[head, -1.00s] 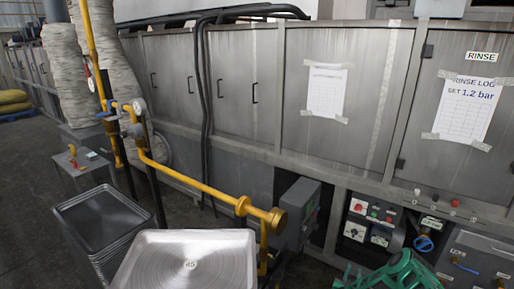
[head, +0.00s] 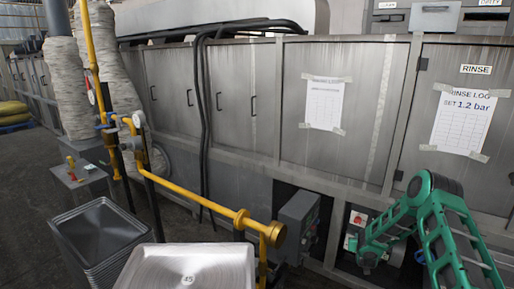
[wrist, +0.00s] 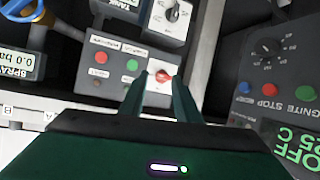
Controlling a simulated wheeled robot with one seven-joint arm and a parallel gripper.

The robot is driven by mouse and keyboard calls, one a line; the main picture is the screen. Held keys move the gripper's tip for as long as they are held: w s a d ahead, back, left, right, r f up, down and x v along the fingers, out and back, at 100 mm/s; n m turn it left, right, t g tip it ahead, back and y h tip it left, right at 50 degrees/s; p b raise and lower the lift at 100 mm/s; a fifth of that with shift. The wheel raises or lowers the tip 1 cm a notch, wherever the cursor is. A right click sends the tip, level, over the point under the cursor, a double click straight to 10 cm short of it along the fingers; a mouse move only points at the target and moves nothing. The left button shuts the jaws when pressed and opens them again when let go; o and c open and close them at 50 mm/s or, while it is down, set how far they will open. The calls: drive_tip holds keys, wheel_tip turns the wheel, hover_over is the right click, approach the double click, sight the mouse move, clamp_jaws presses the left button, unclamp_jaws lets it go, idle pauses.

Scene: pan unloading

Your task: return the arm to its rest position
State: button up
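My green arm is folded at the right of the head view, in front of the rinse machine. Its elbow is raised and its far end (head: 366,262) hangs low beside the control boxes. In the wrist view, my gripper (wrist: 161,88) has its two dark green fingers apart, with nothing held between them. A red knob on a white plate (wrist: 163,74) shows behind the gap. I cannot tell how far the fingertips are from the panel, but no contact is visible.
A bright pan stack (head: 190,268) and a darker tray stack (head: 100,232) stand at front left. A yellow pipe (head: 200,200) with a brass end crosses before the machine (head: 340,150). A grey control box (head: 300,222) juts out nearby. Floor shows at far left.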

drive_tip(key=s+d+r+g, duration=0.25)
drive_tip(key=s+r, duration=0.45)
drive_tip(key=r, duration=0.4)
drive_tip(key=s+d+r+g, duration=0.1)
drive_tip(key=s+r+g, duration=0.2)
drive_tip(key=s+r, duration=0.55)
drive_tip(key=s+r+m+g+y, duration=0.1)
drive_tip(key=s+r+g, duration=0.2)
drive_tip(key=s+r, duration=1.15)
drive_tip(key=s+a+r+g+y, duration=0.1)
drive_tip(key=s+a, duration=0.3)
drive_tip(key=s, duration=0.6)
drive_tip(key=s+a+r+m+g+y, duration=0.1)
drive_tip(key=s+a, duration=0.3)
drive_tip(key=s, duration=0.7)
drive_tip(key=s+a+r+m+g+y, duration=0.1)
drive_tip(key=s+a, duration=0.3)
drive_tip(key=s, duration=0.7)
drive_tip(key=shift+r+g+y, duration=0.15)
drive_tip(key=shift+g+y, duration=0.2)
drive_tip(key=shift+y, duration=0.25)
drive_tip(key=shift+s, duration=0.1)
drive_tip(key=shift+w+f, duration=0.25)
drive_tip(key=shift+w, duration=0.4)
